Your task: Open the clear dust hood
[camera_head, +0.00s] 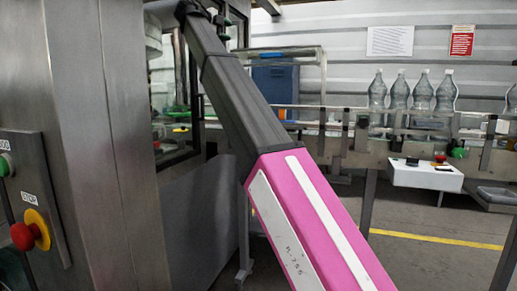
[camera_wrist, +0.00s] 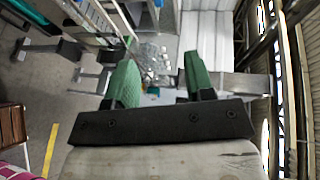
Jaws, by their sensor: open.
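I cannot pick out the clear dust hood with certainty in either view. In the wrist view, a clear, glassy shape (camera_wrist: 152,54) shows beyond the fingers, too small and unclear to name. My gripper (camera_wrist: 161,78) has two green-padded fingers standing well apart, with nothing held between them. In the head view, my pink and grey arm rises from the lower right to the upper left, across the machine's front edge. My fingers cannot be made out there.
A grey machine cabinet (camera_head: 95,130) with a red stop button (camera_head: 24,236) stands at left, with a dark-framed window (camera_head: 176,95). A conveyor carries several clear bottles (camera_head: 422,92) at right. A white box (camera_head: 425,176) sits below. Open floor (camera_head: 425,255) shows at lower right.

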